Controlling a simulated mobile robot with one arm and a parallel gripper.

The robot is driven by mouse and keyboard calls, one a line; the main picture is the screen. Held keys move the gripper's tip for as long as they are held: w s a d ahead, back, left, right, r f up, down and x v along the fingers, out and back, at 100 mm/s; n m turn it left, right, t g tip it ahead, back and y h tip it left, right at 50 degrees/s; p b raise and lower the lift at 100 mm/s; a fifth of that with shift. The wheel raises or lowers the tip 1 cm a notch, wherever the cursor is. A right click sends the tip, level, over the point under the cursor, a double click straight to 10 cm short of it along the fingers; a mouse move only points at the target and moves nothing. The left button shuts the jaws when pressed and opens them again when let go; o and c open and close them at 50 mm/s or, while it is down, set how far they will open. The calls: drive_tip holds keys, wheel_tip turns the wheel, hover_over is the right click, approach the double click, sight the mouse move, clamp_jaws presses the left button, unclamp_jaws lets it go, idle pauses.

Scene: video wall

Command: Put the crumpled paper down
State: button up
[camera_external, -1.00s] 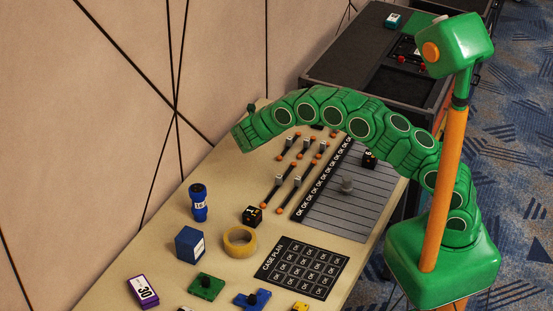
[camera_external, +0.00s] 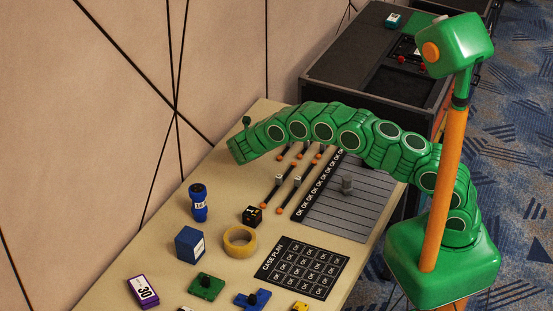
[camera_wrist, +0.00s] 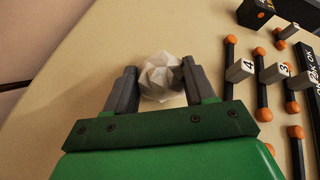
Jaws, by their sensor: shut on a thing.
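In the wrist view, the crumpled paper (camera_wrist: 160,77) is a white, faceted ball between the two grey fingers of my gripper (camera_wrist: 156,84). The fingers are shut on it from both sides. Bare beige table lies beneath and beyond the ball; whether the ball touches it, I cannot tell. In the external view, the end of my green arm is over the far left part of the table (camera_external: 225,180). The fingers and paper are hidden there behind the arm.
Orange-tipped black bars with numbered grey blocks (camera_wrist: 240,70) lie right of my gripper. A lined grey board (camera_external: 345,205), a dark cube (camera_external: 252,214), a blue cylinder (camera_external: 198,202) and a tape roll (camera_external: 240,241) are nearer. The wall (camera_external: 120,120) borders the left side.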

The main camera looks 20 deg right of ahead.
drive_tip(key=o, duration=1)
drive_tip(key=v, duration=1.2)
